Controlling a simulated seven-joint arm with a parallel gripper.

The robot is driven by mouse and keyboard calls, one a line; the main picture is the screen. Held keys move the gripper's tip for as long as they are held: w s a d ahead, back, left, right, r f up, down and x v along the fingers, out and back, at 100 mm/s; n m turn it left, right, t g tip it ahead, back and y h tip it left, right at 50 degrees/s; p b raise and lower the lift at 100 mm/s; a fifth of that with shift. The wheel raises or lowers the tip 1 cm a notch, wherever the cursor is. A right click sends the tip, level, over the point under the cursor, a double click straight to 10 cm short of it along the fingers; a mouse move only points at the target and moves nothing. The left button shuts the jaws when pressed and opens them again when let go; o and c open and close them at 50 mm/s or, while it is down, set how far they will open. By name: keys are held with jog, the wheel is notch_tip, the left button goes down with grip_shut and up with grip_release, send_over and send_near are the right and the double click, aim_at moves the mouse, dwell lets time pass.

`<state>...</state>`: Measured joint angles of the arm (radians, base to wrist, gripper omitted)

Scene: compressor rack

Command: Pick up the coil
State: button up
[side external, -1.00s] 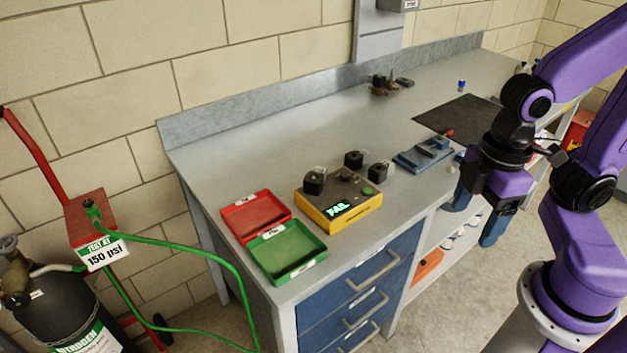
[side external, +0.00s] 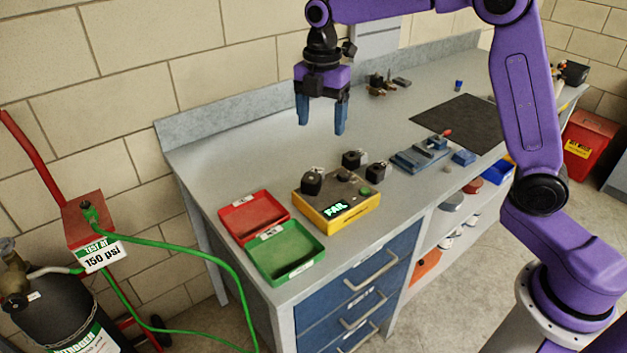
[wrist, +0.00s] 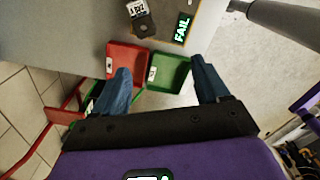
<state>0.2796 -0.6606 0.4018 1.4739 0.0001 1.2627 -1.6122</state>
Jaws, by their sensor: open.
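Three black block-shaped parts that look like coils are in the side view: one (side external: 311,182) at the left of the yellow tester (side external: 352,212), one (side external: 353,160) at its back and one (side external: 376,173) at its back right. I cannot tell for sure which rest on the tester and which on the bench. In the wrist view a black part with a white label (wrist: 143,22) shows near the top edge. My gripper (side external: 321,118) is open and empty, fingers down, well above the bench behind the tester. Its two blue fingers also frame the lower wrist view (wrist: 160,78).
A red tray (side external: 231,219) and a green tray (side external: 312,255) sit at the bench's front left. The tester display (side external: 337,209) appears to read FAIL. A blue fixture (side external: 420,154) and black mat (side external: 470,112) lie to the right.

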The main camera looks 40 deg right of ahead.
jog(key=w+d+n, duration=0.1)
jog(key=w+d, duration=0.1)
jog(key=w, duration=0.2)
send_over(314, 173)
jog(key=shift+n, duration=0.3)
jog(key=f, duration=1.2)
jog(key=shift+s+d+f, duration=0.1)
jog(key=shift+s+d, duration=0.05)
jog(key=shift+d, duration=0.05)
jog(key=shift+a+f, duration=0.15)
jog(key=shift+f, duration=1.25)
jog(key=shift+a+f, duration=0.15)
jog(key=shift+f, duration=1.2)
jog(key=c, duration=1.3)
notch_tip(314, 173, up, 15)
